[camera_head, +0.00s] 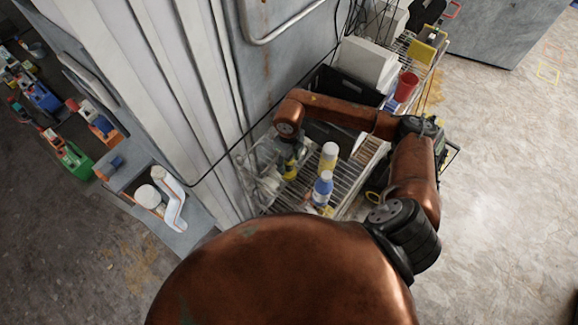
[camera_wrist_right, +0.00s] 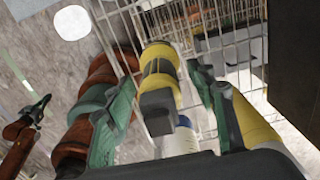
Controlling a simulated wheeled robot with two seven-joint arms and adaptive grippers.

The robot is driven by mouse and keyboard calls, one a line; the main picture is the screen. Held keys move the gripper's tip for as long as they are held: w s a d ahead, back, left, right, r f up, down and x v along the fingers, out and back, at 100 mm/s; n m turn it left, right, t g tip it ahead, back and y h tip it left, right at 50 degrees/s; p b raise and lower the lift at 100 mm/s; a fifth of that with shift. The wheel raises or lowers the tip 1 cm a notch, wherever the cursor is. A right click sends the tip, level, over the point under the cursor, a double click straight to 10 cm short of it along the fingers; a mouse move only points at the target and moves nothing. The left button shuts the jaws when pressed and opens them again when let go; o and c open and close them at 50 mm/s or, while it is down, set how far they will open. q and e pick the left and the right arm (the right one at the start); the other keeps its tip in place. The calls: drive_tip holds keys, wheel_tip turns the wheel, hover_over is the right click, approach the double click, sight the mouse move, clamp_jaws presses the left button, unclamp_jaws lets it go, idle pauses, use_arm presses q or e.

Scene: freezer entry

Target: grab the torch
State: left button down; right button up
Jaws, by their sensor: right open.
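The torch (camera_wrist_right: 158,85), yellow with a dark grey head, is in the middle of the right wrist view, between the two fingers of my right gripper (camera_wrist_right: 168,105). The fingers stand apart on either side of it. I cannot tell whether either finger touches it. In the head view the torch (camera_head: 290,171) shows as a small yellow and black shape on the wire shelf, partly hidden by my right gripper (camera_head: 279,160) and the wrist above it. My left gripper does not show in the head view.
A yellow bottle (camera_head: 328,157) and a blue-and-white bottle (camera_head: 322,186) stand close by on the wire rack (camera_head: 347,180). A black crate (camera_head: 345,87), white boxes (camera_head: 367,64) and a red cup (camera_head: 406,86) are farther back. A pale wall panel (camera_head: 165,80) rises on the left.

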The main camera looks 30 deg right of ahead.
drive_tip(key=shift+c, duration=0.2)
drive_tip(key=c, duration=1.3)
clamp_jaws()
drive_tip(key=shift+r, duration=0.2)
